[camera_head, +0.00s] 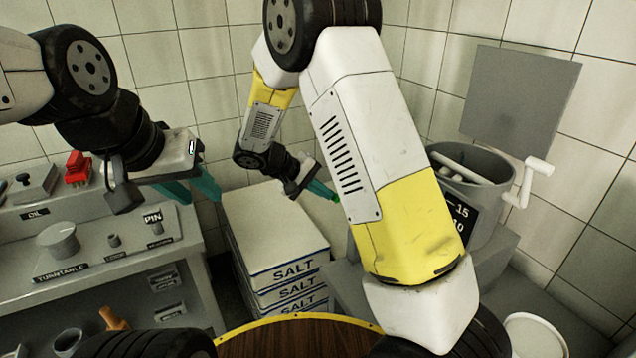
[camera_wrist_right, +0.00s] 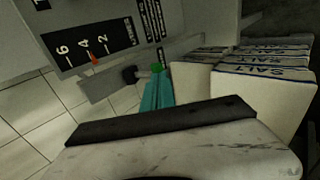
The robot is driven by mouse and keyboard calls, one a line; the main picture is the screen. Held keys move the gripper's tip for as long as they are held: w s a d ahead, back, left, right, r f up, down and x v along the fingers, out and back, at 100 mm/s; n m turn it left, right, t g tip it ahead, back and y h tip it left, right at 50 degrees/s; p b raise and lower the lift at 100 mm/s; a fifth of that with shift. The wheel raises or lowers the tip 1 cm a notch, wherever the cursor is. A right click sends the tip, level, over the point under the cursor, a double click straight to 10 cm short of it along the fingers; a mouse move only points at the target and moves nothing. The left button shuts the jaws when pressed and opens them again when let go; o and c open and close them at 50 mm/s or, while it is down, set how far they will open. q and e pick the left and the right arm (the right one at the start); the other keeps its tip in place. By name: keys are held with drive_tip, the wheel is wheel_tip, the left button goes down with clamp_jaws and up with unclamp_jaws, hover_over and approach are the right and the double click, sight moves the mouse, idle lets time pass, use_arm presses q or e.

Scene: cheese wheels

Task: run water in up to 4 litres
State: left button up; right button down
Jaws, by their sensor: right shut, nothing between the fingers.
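In the right wrist view a black scale plate (camera_wrist_right: 90,45) marked 6, 4 and 2 sits on a grey body, with a small orange-red pointer (camera_wrist_right: 95,57) by the 4. A dark knob (camera_wrist_right: 129,75) on a grey bar is just below the plate. My right gripper (camera_wrist_right: 157,69) is shut and empty, its green tip just right of the knob; I cannot tell whether they touch. In the head view my right gripper (camera_head: 334,195) is partly behind my arm. My left gripper (camera_head: 199,190) is open and empty at the left bench. No water level is visible.
A stack of salt boxes (camera_head: 275,225) stands mid-view, close beside the right gripper. A grey vat (camera_head: 490,210) with a 15 and 10 scale and a white crank (camera_head: 530,180) is at right.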

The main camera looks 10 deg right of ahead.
drive_tip(key=shift+r, duration=0.1)
idle(0.7)
drive_tip(key=shift+r, duration=0.7)
drive_tip(key=s+a+r, duration=0.1)
drive_tip(key=a+r, duration=0.2)
drive_tip(key=r, duration=0.3)
drive_tip(key=s+a+r, duration=0.1)
drive_tip(key=a+r, duration=0.2)
drive_tip(key=r, duration=0.3)
drive_tip(key=shift+s+a, duration=0.3)
drive_tip(key=shift+s, duration=0.1)
drive_tip(key=shift+d+r, duration=0.1)
